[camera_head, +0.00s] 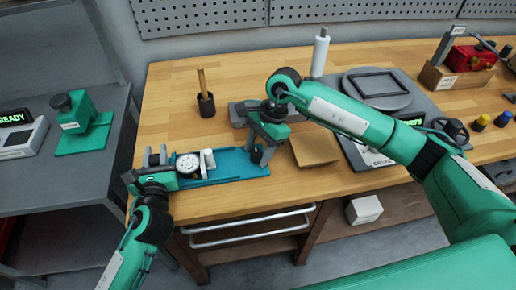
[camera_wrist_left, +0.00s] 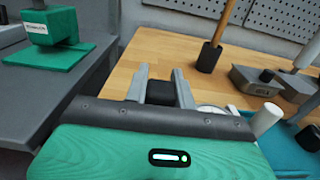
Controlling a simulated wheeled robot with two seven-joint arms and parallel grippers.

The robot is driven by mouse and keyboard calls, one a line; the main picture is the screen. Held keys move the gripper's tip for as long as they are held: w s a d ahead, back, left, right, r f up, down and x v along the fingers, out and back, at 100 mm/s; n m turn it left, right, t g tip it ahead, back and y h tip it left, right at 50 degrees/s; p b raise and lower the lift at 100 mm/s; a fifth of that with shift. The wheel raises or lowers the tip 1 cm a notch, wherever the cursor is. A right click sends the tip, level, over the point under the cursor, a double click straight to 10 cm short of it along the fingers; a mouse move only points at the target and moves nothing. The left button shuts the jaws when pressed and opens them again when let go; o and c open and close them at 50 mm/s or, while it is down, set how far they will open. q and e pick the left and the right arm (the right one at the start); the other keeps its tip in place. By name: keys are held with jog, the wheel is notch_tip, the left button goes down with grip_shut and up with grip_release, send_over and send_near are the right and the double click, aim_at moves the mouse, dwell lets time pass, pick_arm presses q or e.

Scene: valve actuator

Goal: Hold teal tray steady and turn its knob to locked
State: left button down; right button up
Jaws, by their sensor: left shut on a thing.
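The teal tray (camera_head: 225,168) lies at the front left of the wooden bench and also shows in the left wrist view (camera_wrist_left: 285,148). On it are a white round dial (camera_head: 188,164), a white upright post (camera_head: 208,158) and a black knob-like piece (camera_head: 257,155) at its right end. My left gripper (camera_head: 156,157) is at the tray's left end, shut on a dark block (camera_wrist_left: 160,93) seen between its fingers in the left wrist view. My right gripper (camera_head: 264,150) points down over the tray's right end, its fingers apart around the black piece; contact is unclear.
A black cup with a wooden stick (camera_head: 206,103) and a grey block (camera_head: 240,114) stand behind the tray. A tan square plate (camera_head: 315,149) lies to its right. A side table with a green fixture (camera_head: 82,125) is at left. The bench's front edge is close.

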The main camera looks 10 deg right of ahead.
pick_arm(q)
jog(key=shift+f, duration=0.15)
pick_arm(e)
jog(key=c, duration=0.9)
jog(key=shift+c, duration=0.2)
jog(key=shift+m, duration=0.3)
jog(key=m+t, duration=0.1)
jog(key=m, duration=0.2)
jog(key=shift+s+m, duration=0.1)
jog(key=shift+m, duration=0.2)
jog(key=m+t, duration=0.2)
jog(key=m, duration=0.2)
jog(key=shift+s, duration=0.15)
jog(key=m+t, duration=0.1)
jog(key=m, duration=0.4)
jog(key=shift+a+t, duration=0.1)
jog(key=shift+t, duration=0.3)
jog(key=shift+s+m+t+h, duration=0.1)
jog(key=shift+m+t+h, duration=0.3)
jog(key=shift+m, duration=0.75)
jog(key=shift+m+t+h, duration=0.1)
jog(key=shift+m+h, duration=0.5)
jog(key=shift+m, duration=0.55)
